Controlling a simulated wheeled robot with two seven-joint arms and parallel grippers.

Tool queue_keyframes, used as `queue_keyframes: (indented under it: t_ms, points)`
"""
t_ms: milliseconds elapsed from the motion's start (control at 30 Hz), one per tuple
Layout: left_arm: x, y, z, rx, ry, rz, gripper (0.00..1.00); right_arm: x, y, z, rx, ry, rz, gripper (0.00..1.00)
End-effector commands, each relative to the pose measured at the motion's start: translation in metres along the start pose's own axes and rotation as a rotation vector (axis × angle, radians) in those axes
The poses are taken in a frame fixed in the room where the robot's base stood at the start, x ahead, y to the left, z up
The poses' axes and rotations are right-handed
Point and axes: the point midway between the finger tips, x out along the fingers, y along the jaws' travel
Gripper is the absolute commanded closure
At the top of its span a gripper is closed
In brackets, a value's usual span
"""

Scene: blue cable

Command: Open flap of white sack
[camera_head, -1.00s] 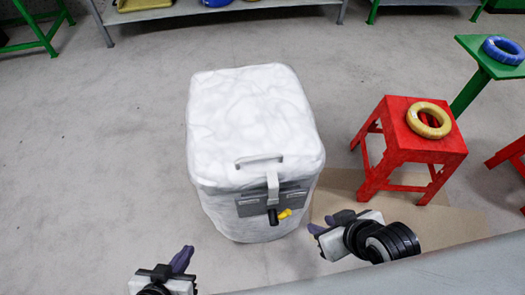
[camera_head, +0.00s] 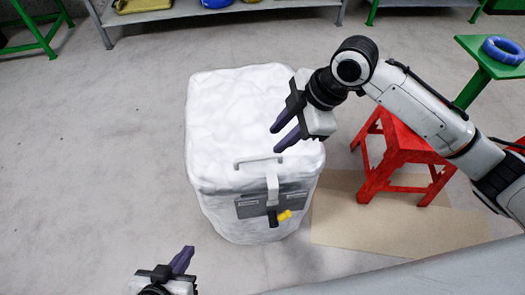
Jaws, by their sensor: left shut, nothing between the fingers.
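The white sack (camera_head: 225,115) stands upright on the floor, bulky and box-shaped, with a crinkled white top. Its flap has a pale handle (camera_head: 258,162) at the front edge. A strap (camera_head: 272,188) hangs from there over a grey plate (camera_head: 246,206) with a black and yellow latch (camera_head: 284,216). The flap lies flat and closed. My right gripper (camera_head: 280,138) is above the right part of the top, fingers apart and empty, pointing down-left, just up and right of the handle. My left gripper (camera_head: 184,258) is low at the front left, away from the sack, with its fingers together.
A red stool (camera_head: 392,152) stands right of the sack, partly behind my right arm. A green stand (camera_head: 478,64) with a blue ring (camera_head: 503,50) is at the upper right. A tan mat (camera_head: 350,225) lies on the floor. A shelf (camera_head: 185,14) runs along the back. The left floor is clear.

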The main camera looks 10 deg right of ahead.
Motion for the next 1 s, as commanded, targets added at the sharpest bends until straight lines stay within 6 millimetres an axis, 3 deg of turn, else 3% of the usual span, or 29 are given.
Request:
queue_keyframes:
  t_ms: [167, 600, 1000]
  points:
    - [0.002, 0.0, 0.003, 0.0, -0.002, 0.0, 1.0, 0.014, 0.001, 0.001, -0.005, 0.0, -0.004, 0.71]
    - [0.008, 0.0, 0.007, 0.001, 0.003, 0.002, 1.0, 0.088, 0.001, 0.0, -0.004, 0.0, -0.002, 0.71]
    - [0.007, 0.001, 0.009, -0.001, -0.001, 0.004, 1.0, 0.102, 0.001, 0.0, -0.005, -0.001, -0.001, 0.71]
